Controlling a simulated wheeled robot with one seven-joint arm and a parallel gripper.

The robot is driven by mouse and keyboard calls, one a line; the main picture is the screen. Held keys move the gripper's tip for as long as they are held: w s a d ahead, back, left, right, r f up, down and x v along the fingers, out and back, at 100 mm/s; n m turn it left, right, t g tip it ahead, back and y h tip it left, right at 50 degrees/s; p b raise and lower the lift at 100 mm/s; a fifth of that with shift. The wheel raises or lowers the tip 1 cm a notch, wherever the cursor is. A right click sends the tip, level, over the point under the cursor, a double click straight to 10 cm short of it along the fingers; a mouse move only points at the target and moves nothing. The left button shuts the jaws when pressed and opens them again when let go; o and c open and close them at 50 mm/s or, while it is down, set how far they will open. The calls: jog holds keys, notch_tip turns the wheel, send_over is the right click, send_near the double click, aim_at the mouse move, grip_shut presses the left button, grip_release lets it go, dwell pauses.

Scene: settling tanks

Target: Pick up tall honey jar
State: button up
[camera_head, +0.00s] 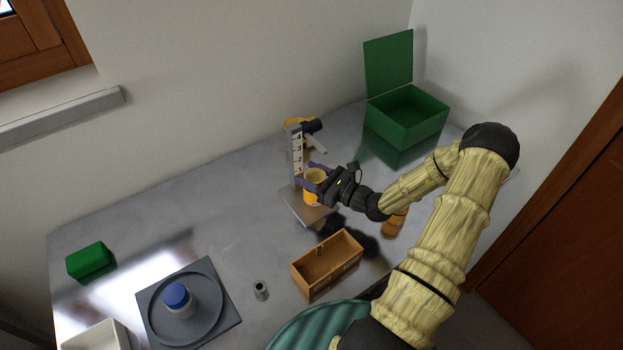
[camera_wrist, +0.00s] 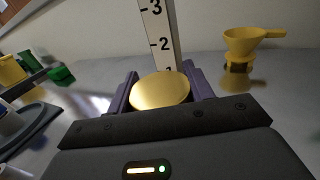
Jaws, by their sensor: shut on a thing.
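A honey jar (camera_head: 314,190) with amber sides and a gold lid is between the purple fingers of my gripper (camera_head: 311,178). My gripper is shut on it. In the wrist view the round gold lid (camera_wrist: 160,92) sits between the two fingers. The jar is over a small brown plate (camera_head: 297,206) in front of an upright numbered scale (camera_head: 297,150); I cannot tell whether it touches the plate. Another amber jar (camera_head: 392,226) stands partly hidden behind my arm, so I cannot compare their heights.
A wooden box (camera_head: 345,279), a small grey cylinder (camera_head: 261,290) and a grey tray (camera_head: 222,318) with a blue-lidded jar (camera_head: 178,297) are nearer. An open green box (camera_head: 405,128) stands behind right, a green block (camera_head: 90,261) left. A yellow funnel (camera_wrist: 252,42) is behind the scale.

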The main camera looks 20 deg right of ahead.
jog(key=shift+r, duration=0.45)
notch_tip(320, 180, up, 2)
jog(key=b+v, duration=0.2)
jog(key=v, duration=1.6)
jog(key=shift+b, duration=0.35)
